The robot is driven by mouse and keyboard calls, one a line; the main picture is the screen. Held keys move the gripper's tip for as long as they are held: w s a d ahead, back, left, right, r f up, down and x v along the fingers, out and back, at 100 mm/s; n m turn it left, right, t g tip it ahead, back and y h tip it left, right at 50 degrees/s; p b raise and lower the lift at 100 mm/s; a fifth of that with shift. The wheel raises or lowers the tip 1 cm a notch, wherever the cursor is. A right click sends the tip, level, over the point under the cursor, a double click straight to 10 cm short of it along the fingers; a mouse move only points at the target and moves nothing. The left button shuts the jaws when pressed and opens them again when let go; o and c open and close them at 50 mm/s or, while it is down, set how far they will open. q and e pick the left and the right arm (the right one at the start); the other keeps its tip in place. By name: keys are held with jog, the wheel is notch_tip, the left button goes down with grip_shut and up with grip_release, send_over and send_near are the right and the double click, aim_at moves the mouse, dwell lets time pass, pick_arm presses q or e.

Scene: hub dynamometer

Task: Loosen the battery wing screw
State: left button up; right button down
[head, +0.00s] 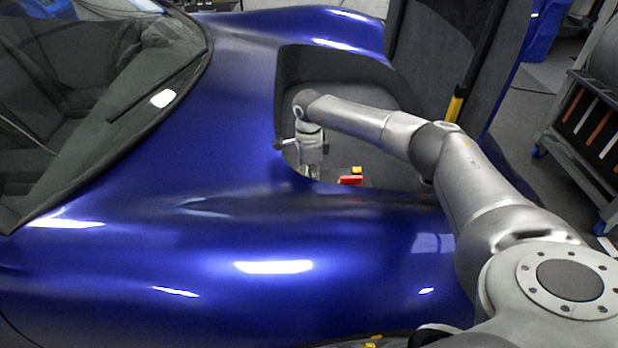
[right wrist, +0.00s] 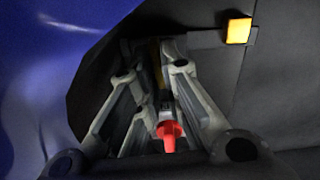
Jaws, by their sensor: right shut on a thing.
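My right gripper (head: 313,172) points down into the open front compartment of the blue car in the head view. In the right wrist view its two fingers (right wrist: 155,85) come close together, shut on a small part taken to be the battery wing screw. The fingers and shadow largely hide that part, and its turn cannot be made out. A red piece (right wrist: 170,135) shows between the finger links in the right wrist view. A red part (head: 350,181) also shows right of the gripper in the head view. My left gripper is not in view.
The blue body (head: 225,235) surrounds the compartment, its edge close to my gripper. A yellow block (right wrist: 238,31) sits at upper right in the right wrist view; a yellow piece (head: 357,170) shows in the head view. A dark panel (head: 440,60) stands behind my right arm.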

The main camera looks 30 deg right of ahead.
jog(key=n, duration=0.4)
jog(key=shift+w+n+b, duration=0.2)
jog(key=shift+n+b, duration=0.1)
jog(key=shift+b, duration=0.05)
jog(key=n+b, duration=0.1)
jog(key=n, duration=0.5)
jog(key=shift+w, duration=0.2)
jog(key=n, duration=0.3)
jog(key=shift+n+b, duration=0.3)
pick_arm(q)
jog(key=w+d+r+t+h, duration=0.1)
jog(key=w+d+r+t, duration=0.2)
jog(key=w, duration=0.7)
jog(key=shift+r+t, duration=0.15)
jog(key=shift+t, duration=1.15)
pick_arm(e)
jog(key=shift+w+a+r+n, duration=0.1)
jog(key=shift+n, duration=1.2)
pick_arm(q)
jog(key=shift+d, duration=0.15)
pick_arm(e)
jog(key=c, duration=1.6)
grip_release()
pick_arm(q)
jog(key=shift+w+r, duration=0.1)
pick_arm(e)
notch_tip(320, 180, up, 12)
